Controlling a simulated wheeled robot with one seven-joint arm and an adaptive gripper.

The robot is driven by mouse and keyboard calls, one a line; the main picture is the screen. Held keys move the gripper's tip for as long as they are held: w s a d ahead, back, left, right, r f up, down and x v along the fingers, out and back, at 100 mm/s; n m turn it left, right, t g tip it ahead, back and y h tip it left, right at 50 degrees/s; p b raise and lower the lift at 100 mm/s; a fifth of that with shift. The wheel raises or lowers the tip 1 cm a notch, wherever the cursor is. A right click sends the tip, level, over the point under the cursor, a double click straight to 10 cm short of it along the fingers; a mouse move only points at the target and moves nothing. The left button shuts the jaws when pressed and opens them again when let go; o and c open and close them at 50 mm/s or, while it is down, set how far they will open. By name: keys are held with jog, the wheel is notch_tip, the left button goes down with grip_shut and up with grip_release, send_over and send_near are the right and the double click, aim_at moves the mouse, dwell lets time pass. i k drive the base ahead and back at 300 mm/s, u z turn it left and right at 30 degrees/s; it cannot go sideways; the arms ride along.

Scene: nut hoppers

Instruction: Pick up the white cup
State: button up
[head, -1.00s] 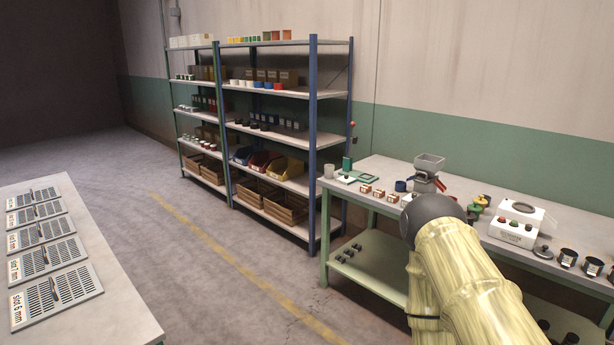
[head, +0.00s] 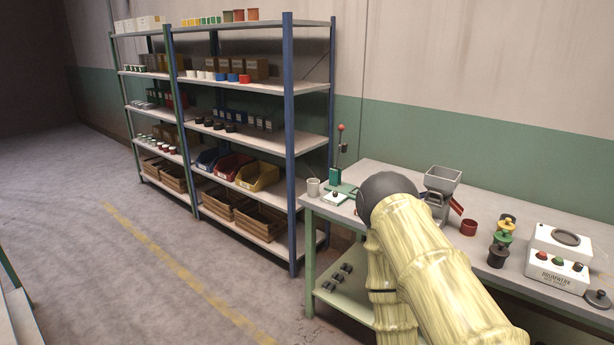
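I cannot tell which one the task means. My arm reaches in from the lower right, with its dark round joint in front of the bench. My gripper is not in view, and the arm hides part of the bench top.
The bench (head: 490,206) also carries a grey hopper (head: 440,184), a red cup (head: 469,228) and a white machine with buttons (head: 556,272). The blue-post rack (head: 289,150) stands left of the bench. The floor (head: 150,270) in front of the rack is clear.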

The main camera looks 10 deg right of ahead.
aim_at(313, 188)
jog(key=i, duration=2.35)
jog(key=z, duration=3.45)
jog(key=k, duration=1.25)
jog(key=u, duration=1.85)
